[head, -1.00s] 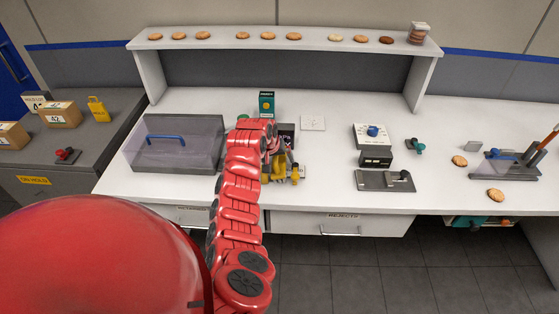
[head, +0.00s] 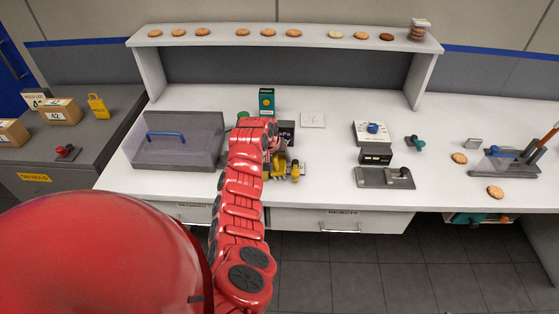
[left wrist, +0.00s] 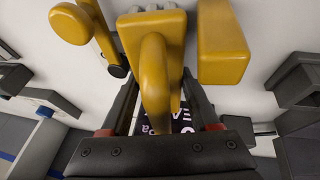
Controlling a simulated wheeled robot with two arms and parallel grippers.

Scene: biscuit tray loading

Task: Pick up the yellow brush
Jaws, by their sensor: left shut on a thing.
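The yellow brush (left wrist: 156,60) is between the fingers of my left gripper (left wrist: 160,85) in the left wrist view. Its curved yellow handle runs toward the palm, and grey tufts show at its far end. My left gripper is shut on it. In the head view my left gripper (head: 272,150) is over the worktop, with yellow pieces (head: 280,168) just below and beside it. My own arm hides part of them, and I cannot tell whether the brush is clear of the worktop. My right gripper is not in view.
Other yellow pieces flank the brush, a block (left wrist: 222,45) on the right and a knobbed one (left wrist: 78,20) on the left. A dark lettered box (head: 287,130) stands close behind the gripper. A lidded tray (head: 180,160) is to the left. Clear worktop (head: 325,160) lies to the right.

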